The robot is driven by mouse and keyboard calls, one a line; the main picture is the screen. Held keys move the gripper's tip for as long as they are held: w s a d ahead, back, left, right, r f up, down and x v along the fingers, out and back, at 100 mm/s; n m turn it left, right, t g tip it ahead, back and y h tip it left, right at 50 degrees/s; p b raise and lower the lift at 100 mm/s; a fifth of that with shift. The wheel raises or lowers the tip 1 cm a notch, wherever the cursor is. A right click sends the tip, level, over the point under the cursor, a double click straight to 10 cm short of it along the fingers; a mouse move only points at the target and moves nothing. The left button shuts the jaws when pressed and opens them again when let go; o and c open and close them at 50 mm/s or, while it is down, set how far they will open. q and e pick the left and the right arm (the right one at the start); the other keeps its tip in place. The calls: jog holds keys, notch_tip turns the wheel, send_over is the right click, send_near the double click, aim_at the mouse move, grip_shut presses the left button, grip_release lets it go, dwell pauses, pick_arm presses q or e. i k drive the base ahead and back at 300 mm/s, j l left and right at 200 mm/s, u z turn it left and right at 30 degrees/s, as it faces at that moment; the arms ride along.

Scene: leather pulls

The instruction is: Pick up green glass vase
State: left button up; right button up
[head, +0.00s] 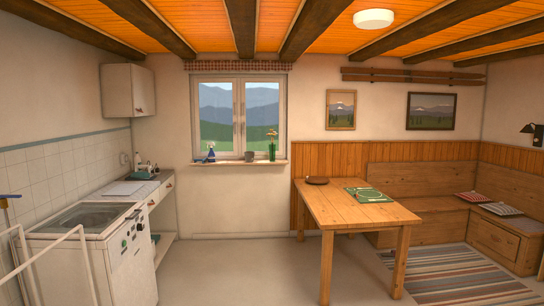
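The green glass vase (272,151) stands upright on the window sill (228,164), near its right end. A stem with a pale brownish head rises from its top. The vase is small and far off, across the room in front of the window (238,116). Neither of my grippers shows in the head view.
A grey cup (249,156) and a blue figure (211,152) share the sill. A wooden table (355,210) with a green placemat (369,195) stands right of centre. A washing machine (92,255) and a white rail (55,250) are at left. The middle floor is clear.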

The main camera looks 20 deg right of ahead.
aim_at(272, 148)
jog(key=i+z, duration=0.45)
jog(key=i, duration=5.1)
